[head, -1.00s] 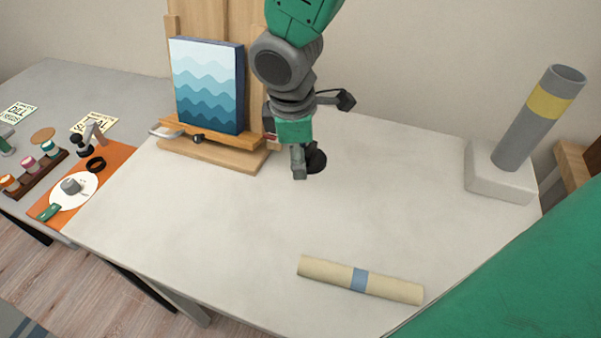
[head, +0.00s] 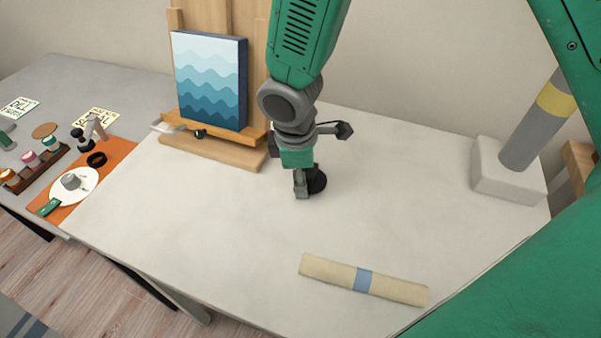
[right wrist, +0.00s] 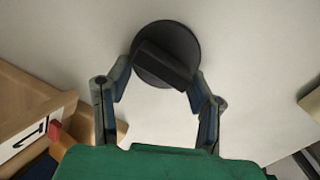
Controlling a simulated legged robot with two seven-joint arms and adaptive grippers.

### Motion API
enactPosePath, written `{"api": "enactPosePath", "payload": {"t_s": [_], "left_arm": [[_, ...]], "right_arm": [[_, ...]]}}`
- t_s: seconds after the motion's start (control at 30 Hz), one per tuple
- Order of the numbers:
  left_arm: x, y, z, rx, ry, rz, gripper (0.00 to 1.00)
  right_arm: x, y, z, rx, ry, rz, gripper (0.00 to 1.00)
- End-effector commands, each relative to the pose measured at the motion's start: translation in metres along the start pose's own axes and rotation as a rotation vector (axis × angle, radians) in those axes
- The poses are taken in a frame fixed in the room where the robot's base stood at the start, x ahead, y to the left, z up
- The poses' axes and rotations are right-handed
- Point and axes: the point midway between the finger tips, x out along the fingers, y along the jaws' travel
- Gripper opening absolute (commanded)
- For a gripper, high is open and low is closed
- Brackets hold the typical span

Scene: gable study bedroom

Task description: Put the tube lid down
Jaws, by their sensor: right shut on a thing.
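The tube lid (head: 317,181) is a black disc near the middle of the table, in front of the easel. In the right wrist view the lid (right wrist: 186,42) shows its raised bar handle between the fingers. My right gripper (head: 307,188) is shut on the lid, pointing down; it also shows in the right wrist view (right wrist: 161,84). The lid is at or just above the tabletop; I cannot tell if it touches. The grey tube (head: 527,138) with a yellow band leans in a white block (head: 507,172) at the right, its top hidden by my arm. My left gripper is out of view.
A wooden easel (head: 225,152) with a blue wave painting (head: 209,82) stands left of the gripper. A rolled cream paper (head: 325,272) with a blue band lies at the front right. The white table (head: 200,215) between them is clear. A grey side table (head: 50,80) holds small items.

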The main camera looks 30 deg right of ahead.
Motion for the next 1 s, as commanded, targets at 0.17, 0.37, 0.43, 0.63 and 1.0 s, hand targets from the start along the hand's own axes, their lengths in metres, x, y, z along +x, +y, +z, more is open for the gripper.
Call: {"api": "enactPosePath", "payload": {"t_s": [0.17,0.37,0.43,0.63,1.0], "left_arm": [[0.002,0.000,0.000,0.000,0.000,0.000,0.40],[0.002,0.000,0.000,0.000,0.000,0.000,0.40],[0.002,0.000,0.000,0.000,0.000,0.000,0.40],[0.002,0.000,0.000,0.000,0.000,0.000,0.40],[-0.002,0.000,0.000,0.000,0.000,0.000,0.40]], "right_arm": [[0.007,-0.001,-0.001,0.000,-0.001,-0.001,0.02],[0.009,-0.001,-0.002,-0.002,-0.001,-0.006,0.69],[0.009,-0.001,-0.002,-0.002,-0.001,-0.006,0.69],[0.007,-0.002,-0.001,-0.001,0.001,-0.002,0.69],[-0.006,0.001,0.000,0.000,0.002,0.001,0.69]]}}
